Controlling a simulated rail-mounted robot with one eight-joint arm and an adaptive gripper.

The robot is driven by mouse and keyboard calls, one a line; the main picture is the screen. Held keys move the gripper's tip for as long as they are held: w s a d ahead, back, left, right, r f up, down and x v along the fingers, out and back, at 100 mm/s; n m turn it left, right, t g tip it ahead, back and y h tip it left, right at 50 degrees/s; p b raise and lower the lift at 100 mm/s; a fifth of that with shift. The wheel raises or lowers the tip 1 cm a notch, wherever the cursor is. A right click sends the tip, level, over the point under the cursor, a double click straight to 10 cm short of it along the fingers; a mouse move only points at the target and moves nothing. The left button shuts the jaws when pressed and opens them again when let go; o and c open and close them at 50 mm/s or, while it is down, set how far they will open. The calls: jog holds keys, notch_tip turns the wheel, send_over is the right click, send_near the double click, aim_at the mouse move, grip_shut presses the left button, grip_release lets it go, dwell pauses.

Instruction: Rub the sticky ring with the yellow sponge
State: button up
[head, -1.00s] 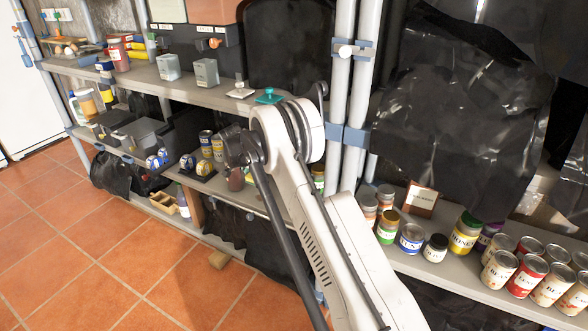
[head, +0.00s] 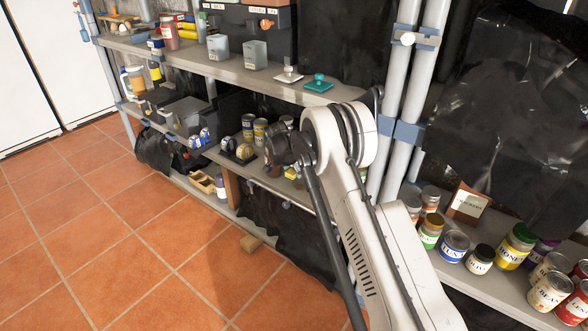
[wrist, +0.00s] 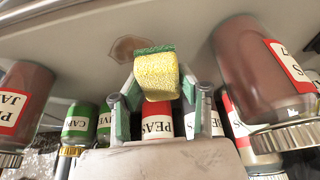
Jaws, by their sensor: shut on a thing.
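In the wrist view my gripper (wrist: 158,88) is shut on the yellow sponge (wrist: 157,78), which has a green scouring layer along its far edge. The sticky ring (wrist: 128,47) is a brownish stain on the pale grey shelf surface, just beyond and left of the sponge. The sponge overlaps part of the ring in the picture; I cannot tell whether it touches the shelf.
In the wrist view large brown jars (wrist: 25,95) (wrist: 258,75) flank the gripper. A red-labelled PEAS can (wrist: 158,125) and green-labelled containers (wrist: 80,122) are close by.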

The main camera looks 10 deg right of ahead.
aim_at(296, 184)
jog(key=shift+f, duration=0.9)
notch_tip(296, 184, down, 2)
jog(key=shift+b, duration=0.5)
jog(key=shift+s+d+p, duration=0.3)
jog(key=shift+s+d, duration=0.25)
jog(key=shift+s, duration=0.05)
jog(key=shift+c, duration=0.7)
jog(key=shift+s+d+r+p, duration=0.1)
jog(key=shift+s+d+p, duration=0.5)
jog(key=shift+s+d, duration=1.5)
jog(key=shift+w+a, duration=1.25)
jog(key=shift+w+a+b, duration=0.4)
jog(key=shift+w+a, duration=0.35)
jog(key=shift+w, duration=0.05)
jog(key=shift+w+a, duration=0.25)
jog(key=shift+w, duration=0.05)
jog(key=shift+w+a+r, duration=0.15)
jog(key=shift+w+a, duration=0.25)
jog(key=shift+r+p, duration=1.05)
jog(key=shift+r, duration=2.8)
